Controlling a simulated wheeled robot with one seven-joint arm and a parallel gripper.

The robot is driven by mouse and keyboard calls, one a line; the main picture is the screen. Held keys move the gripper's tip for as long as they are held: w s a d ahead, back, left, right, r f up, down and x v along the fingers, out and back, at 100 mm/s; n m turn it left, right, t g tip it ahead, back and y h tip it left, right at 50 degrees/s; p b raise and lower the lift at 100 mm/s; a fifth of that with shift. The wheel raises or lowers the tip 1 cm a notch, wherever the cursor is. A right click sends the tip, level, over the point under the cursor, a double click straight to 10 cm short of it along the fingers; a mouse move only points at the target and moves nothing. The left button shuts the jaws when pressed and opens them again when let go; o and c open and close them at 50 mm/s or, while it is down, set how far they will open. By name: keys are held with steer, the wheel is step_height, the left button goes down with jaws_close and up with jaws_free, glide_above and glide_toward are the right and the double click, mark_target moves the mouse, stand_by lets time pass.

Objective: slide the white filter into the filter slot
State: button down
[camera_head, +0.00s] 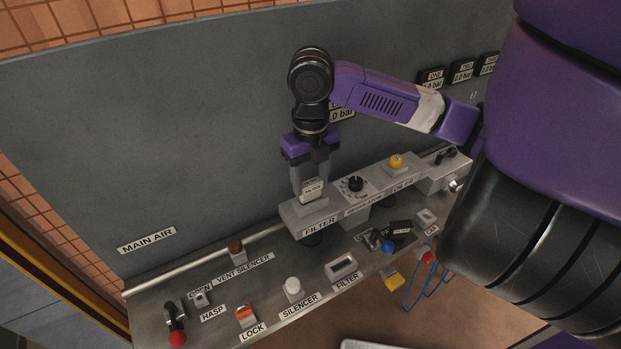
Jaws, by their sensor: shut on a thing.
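The white filter (312,188) is a small pale block with a dark-printed label on its front. My gripper (310,178) points down and is shut on it, with the fingers on either side of its upper part. The filter is upright over the grey housing labelled FILTER (295,215), whose top holds the filter slot. The slot's opening is hidden behind the filter. I cannot tell whether the filter's lower end is inside the slot or just above it.
An empty-looking grey holder (341,268) labelled FILTER sits on the shelf below. A white silencer (292,287), an orange lock (245,315) and a red-tipped lever (177,337) stand to its left. A black knob (356,184) and yellow knob (396,162) are right of the housing.

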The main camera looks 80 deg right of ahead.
mark_target(310, 182)
steer(key=shift+f+b, duration=1.25)
steer(key=shift+f, duration=0.15)
steer(key=c, duration=0.5)
jaws_free()
steer(key=shift+r, duration=0.1)
step_height(310, 182, up, 8)
steer(key=shift+f, duration=0.15)
